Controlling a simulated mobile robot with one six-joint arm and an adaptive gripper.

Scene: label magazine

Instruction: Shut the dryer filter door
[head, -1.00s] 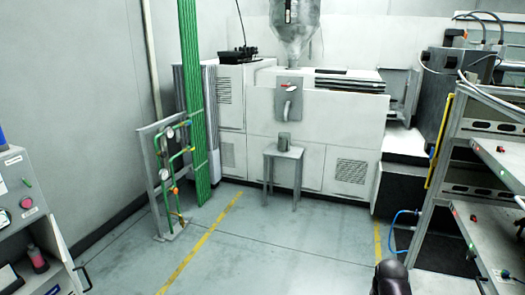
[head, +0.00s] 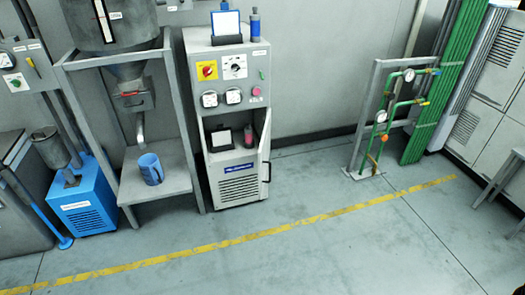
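The dryer is a grey-white cabinet (head: 227,80) standing against the wall, left of the middle in the head view. The open compartment shows a dark-framed white card (head: 220,139) and a pink bottle (head: 248,135) inside. Below them is a vented panel (head: 239,187) with a blue label. My gripper is not in view.
Left of the cabinet, a grey stand (head: 160,188) under a hopper holds a blue mug (head: 151,168). A blue box unit (head: 82,207) stands further left. A pipe frame (head: 370,115) stands to the right. The floor (head: 330,245) in front is clear, crossed by a yellow line (head: 240,240).

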